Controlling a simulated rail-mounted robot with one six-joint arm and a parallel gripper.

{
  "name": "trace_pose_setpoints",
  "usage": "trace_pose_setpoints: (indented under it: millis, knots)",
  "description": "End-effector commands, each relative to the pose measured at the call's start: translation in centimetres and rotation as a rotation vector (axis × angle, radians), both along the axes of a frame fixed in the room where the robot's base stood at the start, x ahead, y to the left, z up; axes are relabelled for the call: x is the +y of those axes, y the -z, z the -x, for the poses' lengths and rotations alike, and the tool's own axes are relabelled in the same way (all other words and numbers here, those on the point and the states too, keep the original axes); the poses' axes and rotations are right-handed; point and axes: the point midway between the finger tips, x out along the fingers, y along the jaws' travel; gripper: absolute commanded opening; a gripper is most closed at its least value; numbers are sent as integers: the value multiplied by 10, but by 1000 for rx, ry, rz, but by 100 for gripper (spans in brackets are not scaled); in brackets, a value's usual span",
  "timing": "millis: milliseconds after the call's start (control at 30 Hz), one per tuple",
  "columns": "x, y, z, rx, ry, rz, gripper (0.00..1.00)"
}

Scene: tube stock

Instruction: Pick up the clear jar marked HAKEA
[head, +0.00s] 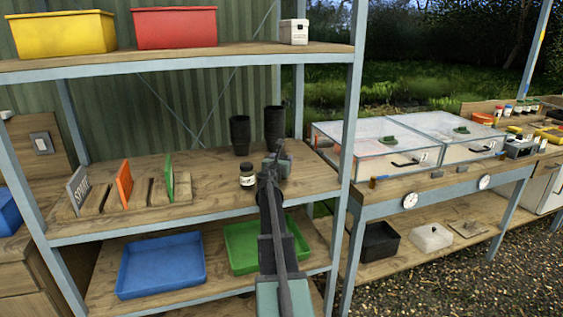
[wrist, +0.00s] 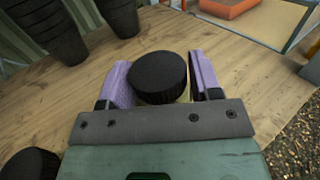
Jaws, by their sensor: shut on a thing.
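My gripper (wrist: 160,85) has its two purple fingers shut on a jar with a black ridged lid (wrist: 158,76). Only the lid and a sliver of pale yellowish body show, so its name is hidden. In the head view my gripper (head: 277,160) is over the right part of the middle shelf, and my arm hides the held jar. I cannot tell whether that jar touches the shelf. A second jar (head: 247,176) with a black lid and pale label stands upright just left of my gripper. A black lid (wrist: 30,163) shows at the wrist view's lower left. No label is readable.
Two stacks of black pots (head: 240,135) stand behind on the middle shelf (head: 215,170). Slotted wooden blocks with coloured dividers (head: 124,186) are at left. A post (head: 350,120) stands right of my gripper. The upper shelf (head: 180,60) is overhead, with a white container (head: 294,32).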

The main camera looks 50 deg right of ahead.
Motion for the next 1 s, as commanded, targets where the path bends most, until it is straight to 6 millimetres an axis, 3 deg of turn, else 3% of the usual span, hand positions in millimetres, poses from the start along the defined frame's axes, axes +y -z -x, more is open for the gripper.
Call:
trace_pose_setpoints:
  millis: [33, 167, 400, 500, 667, 1000]
  knots:
    - [0, -16, 0, 0, 0, 0, 29]
    - [0, -50, 0, 0, 0, 0, 29]
    - [0, -140, 0, 0, 0, 0, 29]
    - [0, -167, 0, 0, 0, 0, 29]
    - [0, -187, 0, 0, 0, 0, 29]
    - [0, -185, 0, 0, 0, 0, 29]
